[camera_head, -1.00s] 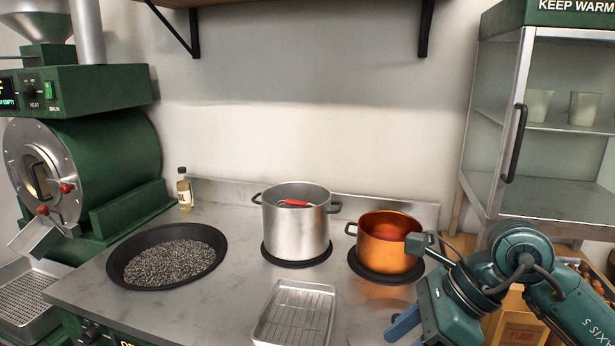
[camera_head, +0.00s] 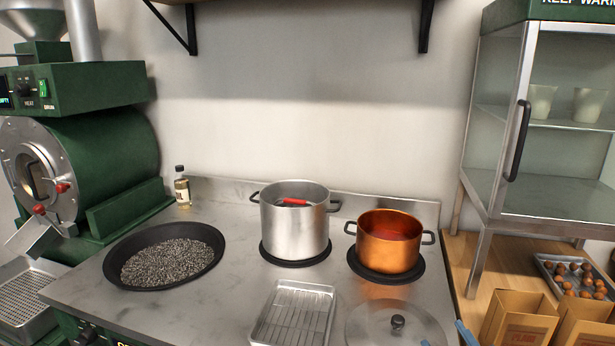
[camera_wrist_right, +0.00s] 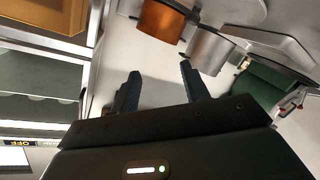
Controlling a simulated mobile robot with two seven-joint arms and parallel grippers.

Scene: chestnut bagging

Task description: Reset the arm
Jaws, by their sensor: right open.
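My right gripper (camera_wrist_right: 160,88) is open and empty in the right wrist view, its two dark fingers spread apart with nothing between them. The rest of my right arm is out of the head view. My left gripper is in neither view. A copper pot (camera_head: 389,250) and a steel pot (camera_head: 294,225) with a red-handled item inside stand on dark round plates.
A wire-rack tray (camera_head: 294,312) lies at the counter's front. A black pan (camera_head: 125,281) of gravel-like pieces and a green roaster (camera_head: 110,160) are left. At right are a glass cabinet (camera_head: 478,203), paper bags (camera_head: 518,322) and a chestnut tray (camera_head: 541,263).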

